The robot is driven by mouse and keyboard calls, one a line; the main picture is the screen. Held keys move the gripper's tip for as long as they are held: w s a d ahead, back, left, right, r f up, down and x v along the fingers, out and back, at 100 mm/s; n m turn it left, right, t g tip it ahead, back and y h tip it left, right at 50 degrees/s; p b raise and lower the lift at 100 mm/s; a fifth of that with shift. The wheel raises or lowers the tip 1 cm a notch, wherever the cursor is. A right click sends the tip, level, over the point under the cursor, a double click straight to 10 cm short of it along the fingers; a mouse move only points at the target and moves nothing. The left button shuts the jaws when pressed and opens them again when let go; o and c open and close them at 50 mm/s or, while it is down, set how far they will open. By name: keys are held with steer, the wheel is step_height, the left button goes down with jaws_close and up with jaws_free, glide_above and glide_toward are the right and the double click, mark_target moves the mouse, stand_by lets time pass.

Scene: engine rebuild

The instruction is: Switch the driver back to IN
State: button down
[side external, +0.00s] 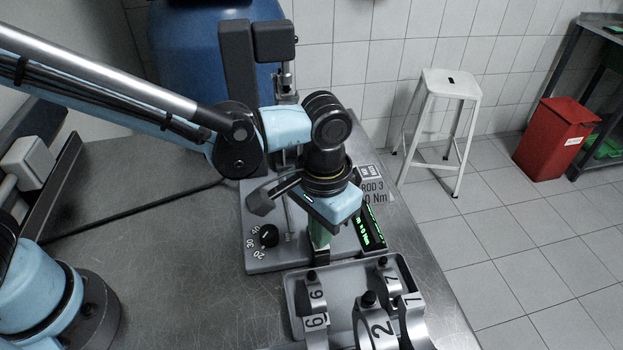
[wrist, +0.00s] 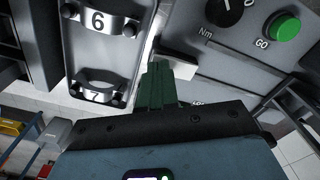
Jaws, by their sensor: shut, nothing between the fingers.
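The driver station stands on the bench in the side view, with a grey base panel (side external: 268,258), a dark column (side external: 238,70) and a black dial (side external: 269,235) marked 20, 30 and 40. A lit green readout (side external: 369,228) is right of my gripper. My gripper (side external: 319,243) points down over the panel's front right, its green fingers shut and empty. In the wrist view, the fingertips (wrist: 156,68) are beside a pale block (wrist: 178,66) on the panel; whether they touch is unclear. The dial (wrist: 226,11) and a green button (wrist: 285,26) lie beyond. No IN marking is readable.
A grey tray (side external: 291,281) with numbered metal caps sits close in front of the panel; it also shows in the wrist view (wrist: 68,60). A dark cable (side external: 140,208) crosses the bench. The bench left of the panel is otherwise clear.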

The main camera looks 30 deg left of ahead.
steer(key=shift+f, duration=0.4)
steer(key=shift+r, duration=3.55)
steer(key=shift+a, duration=0.1)
steer(key=s+a+r+n+t, duration=0.1)
steer(key=a+t, duration=0.2)
steer(key=a, duration=0.9)
steer(key=s+a+r+n+t, duration=0.1)
steer(key=a+t, duration=0.3)
steer(key=a, duration=0.9)
steer(key=shift+s+n, duration=0.5)
